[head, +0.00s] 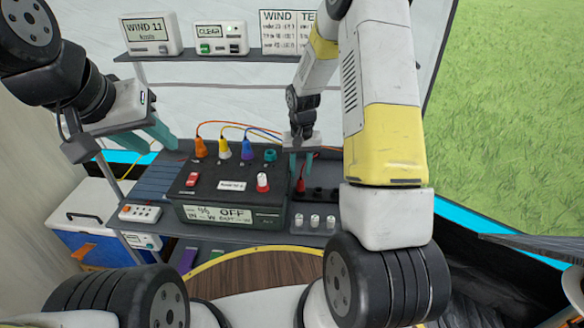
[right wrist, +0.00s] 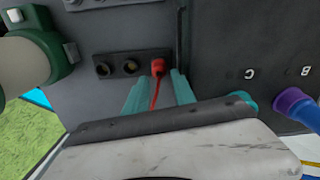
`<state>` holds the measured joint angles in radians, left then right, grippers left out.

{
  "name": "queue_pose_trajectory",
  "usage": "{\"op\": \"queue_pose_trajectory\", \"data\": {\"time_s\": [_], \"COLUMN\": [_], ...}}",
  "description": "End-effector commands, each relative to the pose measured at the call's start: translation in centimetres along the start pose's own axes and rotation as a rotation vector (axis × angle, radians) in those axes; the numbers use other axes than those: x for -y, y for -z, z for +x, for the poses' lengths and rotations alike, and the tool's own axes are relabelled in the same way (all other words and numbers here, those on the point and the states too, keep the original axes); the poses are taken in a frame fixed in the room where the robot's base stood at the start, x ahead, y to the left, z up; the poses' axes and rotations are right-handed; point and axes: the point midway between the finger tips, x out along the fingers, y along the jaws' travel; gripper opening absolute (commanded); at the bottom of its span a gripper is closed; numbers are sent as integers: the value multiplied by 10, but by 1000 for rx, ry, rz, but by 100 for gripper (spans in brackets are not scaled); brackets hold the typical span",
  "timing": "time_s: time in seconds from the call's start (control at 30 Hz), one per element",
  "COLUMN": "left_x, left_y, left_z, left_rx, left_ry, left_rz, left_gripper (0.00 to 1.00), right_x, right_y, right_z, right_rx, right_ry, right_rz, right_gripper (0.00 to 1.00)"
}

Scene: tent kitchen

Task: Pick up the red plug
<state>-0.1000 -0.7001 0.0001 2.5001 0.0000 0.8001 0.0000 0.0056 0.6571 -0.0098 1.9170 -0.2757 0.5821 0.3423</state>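The red plug (head: 300,186) sits at the left end of a dark socket strip (head: 326,195) beside the control box. In the right wrist view, the red plug (right wrist: 159,66) shows just past my fingertips, with its red cable running back between the fingers. My right gripper (head: 300,174) is above the plug, pointing down, with its teal fingers apart on either side of the cable. It also shows in the right wrist view (right wrist: 158,80). I cannot see finger contact with the plug. My left gripper (head: 142,150) is open and empty at the left, above the shelf.
Several small white knobs (head: 315,220) stand in front of the strip. Signs stand on the upper shelf (head: 215,55). A power strip (head: 140,212) lies at left.

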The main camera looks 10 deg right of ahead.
Motion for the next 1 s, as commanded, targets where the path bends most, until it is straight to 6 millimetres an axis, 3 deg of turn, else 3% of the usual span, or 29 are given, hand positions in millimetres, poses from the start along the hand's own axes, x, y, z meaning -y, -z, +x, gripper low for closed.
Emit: {"op": "queue_pose_trajectory", "data": {"time_s": [0.4, 0.7, 0.73, 0.9, 1.0], "left_x": [0, 0, 0, 0, 0], "left_y": [0, 0, 0, 0, 0], "left_z": [0, 0, 0, 0, 0], "left_rx": [0, 0, 0, 0, 0], "left_ry": [0, 0, 0, 0, 0], "left_rz": [0, 0, 0, 0, 0], "left_gripper": [36, 36, 36, 36, 36], "right_x": [-2, -2, -2, -2, -2], "right_y": [2, 2, 2, 2, 2], "right_z": [55, 61, 61, 61, 61], "right_rx": [3, 0, 0, 0, 0], "right_ry": [0, 0, 0, 0, 0], "right_rz": [-1, 0, 0, 0, 0], "right_gripper": [31, 31, 29, 0, 0]}}
